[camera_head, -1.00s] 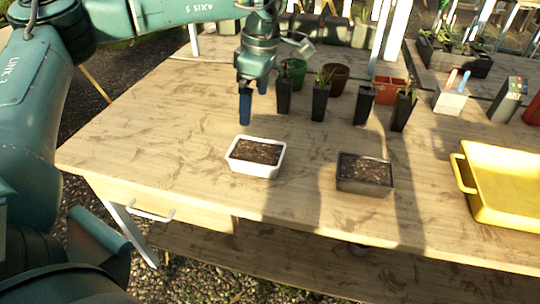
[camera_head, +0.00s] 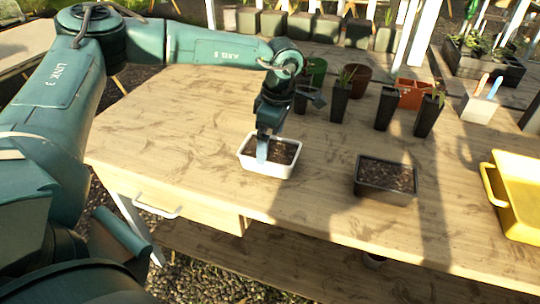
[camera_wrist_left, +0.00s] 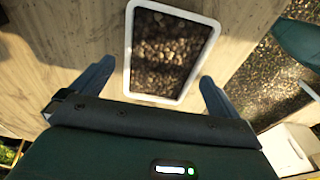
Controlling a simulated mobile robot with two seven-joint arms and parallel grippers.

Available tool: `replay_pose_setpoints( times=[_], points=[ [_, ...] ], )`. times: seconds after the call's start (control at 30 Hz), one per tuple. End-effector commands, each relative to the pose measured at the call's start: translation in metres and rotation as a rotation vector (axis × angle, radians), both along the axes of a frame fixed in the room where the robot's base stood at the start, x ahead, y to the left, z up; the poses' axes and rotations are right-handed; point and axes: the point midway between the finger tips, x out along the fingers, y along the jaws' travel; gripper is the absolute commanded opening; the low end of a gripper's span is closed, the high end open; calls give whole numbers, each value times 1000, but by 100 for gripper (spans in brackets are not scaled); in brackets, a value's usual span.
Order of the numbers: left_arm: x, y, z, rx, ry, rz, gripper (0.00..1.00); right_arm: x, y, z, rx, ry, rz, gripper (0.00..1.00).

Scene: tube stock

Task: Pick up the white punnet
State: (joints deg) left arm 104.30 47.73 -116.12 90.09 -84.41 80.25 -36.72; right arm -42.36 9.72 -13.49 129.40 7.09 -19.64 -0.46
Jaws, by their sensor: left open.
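The white punnet (camera_head: 266,170) is a small rectangular tray full of dark soil, standing on the wooden table. My left gripper (camera_head: 264,150) is over it in the head view, with a finger in front of the soil. In the left wrist view the punnet (camera_wrist_left: 130,80) lies ahead of the gripper (camera_wrist_left: 155,85), whose two fingers are spread wide on either side of its near end. The jaws are open and nothing is held. I cannot tell whether the fingers touch the rim. My right gripper is not in view.
A dark punnet of soil (camera_head: 386,180) stands to the right. A yellow tray (camera_head: 522,215) is at the right edge. Several black pots, a green pot (camera_head: 316,72) and a terracotta planter (camera_head: 411,94) stand behind. The table (camera_head: 170,120) is clear to the left.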

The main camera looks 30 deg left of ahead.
Motion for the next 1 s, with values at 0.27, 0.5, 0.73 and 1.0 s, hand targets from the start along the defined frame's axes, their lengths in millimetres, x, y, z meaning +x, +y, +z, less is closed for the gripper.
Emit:
replay_pose_setpoints(
  times=[0.27,0.5,0.73,1.0],
  points=[
    [-3,2,-34,1,1,1,100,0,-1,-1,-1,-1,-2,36],
    [-3,2,-35,0,0,1,100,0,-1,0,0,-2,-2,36],
    [-3,2,-35,0,1,1,81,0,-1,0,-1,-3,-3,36],
    [-3,2,-35,0,1,1,59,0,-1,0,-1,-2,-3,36]
  ],
)
